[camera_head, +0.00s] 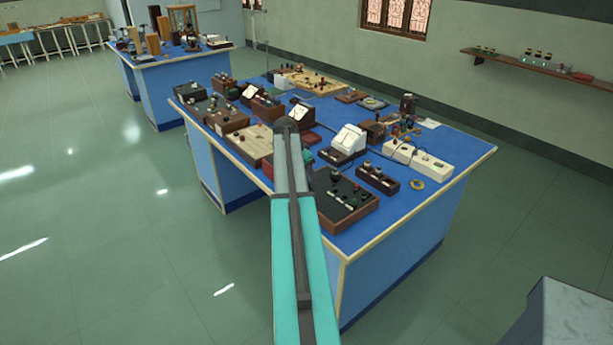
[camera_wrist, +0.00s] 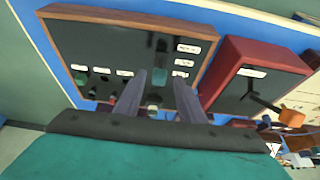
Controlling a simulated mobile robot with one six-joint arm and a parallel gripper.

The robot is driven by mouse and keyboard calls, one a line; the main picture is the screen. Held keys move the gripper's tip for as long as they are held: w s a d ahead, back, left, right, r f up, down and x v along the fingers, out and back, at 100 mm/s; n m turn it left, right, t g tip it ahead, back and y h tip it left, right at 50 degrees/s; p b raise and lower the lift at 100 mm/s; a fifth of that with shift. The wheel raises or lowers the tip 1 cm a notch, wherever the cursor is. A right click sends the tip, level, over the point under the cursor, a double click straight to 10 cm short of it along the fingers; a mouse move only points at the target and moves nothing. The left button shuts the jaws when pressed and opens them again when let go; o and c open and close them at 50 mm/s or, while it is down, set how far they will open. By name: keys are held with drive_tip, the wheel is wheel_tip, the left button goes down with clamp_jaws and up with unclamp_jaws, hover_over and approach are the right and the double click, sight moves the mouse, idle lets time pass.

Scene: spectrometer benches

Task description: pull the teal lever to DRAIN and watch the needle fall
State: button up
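In the wrist view, a dark panel (camera_wrist: 100,45) in a brown wooden frame carries several white labels. White-faced meters stand on the bench in the head view, one (camera_head: 348,138) right of my arm; no needle can be made out. My fingers do not show in the head view.
A red-framed box (camera_wrist: 250,75) with a black lever and orange knob stands close to the right of the panel. The blue bench (camera_head: 400,215) is crowded with instruments. A second bench (camera_head: 150,85) stands behind left. The green floor at left is clear.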

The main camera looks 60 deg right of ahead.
drive_tip(key=shift+c, duration=0.2)
clamp_jaws()
drive_tip(key=shift+a, duration=0.1)
drive_tip(key=shift+b, duration=0.3)
drive_tip(key=shift+a+f+h+b, duration=0.15)
drive_tip(key=shift+h+b, duration=0.15)
drive_tip(key=shift+b, duration=0.1)
drive_tip(key=a+h+b, duration=0.1)
drive_tip(key=b, duration=0.2)
drive_tip(key=w+a+f+g+h+b, duration=0.1)
drive_tip(key=h+b, duration=0.1)
drive_tip(key=b, duration=0.2)
drive_tip(key=shift+a, duration=0.1)
drive_tip(key=b, duration=0.1)
drive_tip(key=h+b, duration=0.1)
drive_tip(key=shift+w+a+g+h+b, duration=0.15)
drive_tip(key=shift+a+g+h+b, duration=0.15)
drive_tip(key=shift+a+b, duration=0.05)
drive_tip(key=shift+b, duration=0.35)
